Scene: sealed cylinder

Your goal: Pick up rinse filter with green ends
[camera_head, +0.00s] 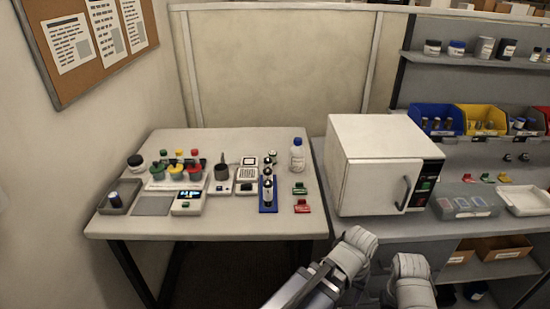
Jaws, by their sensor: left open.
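I cannot make out a rinse filter with green ends for sure at this size. Small dark cylinders (268,185) stand in a blue rack (268,208) on the left table, and one dark cylinder (114,198) is in a grey tray at the table's left. Their end colours are too small to tell. My left gripper (290,297) is at the bottom edge, in front of and below the table, open and away from all objects. Part of my right arm shows beside it; its gripper is not visible.
The left table (235,225) also holds colored-lidded pots (176,171), a white bottle (297,156), and green (300,188) and red (302,206) clips. A white oven-like box (370,165) stands on the right bench.

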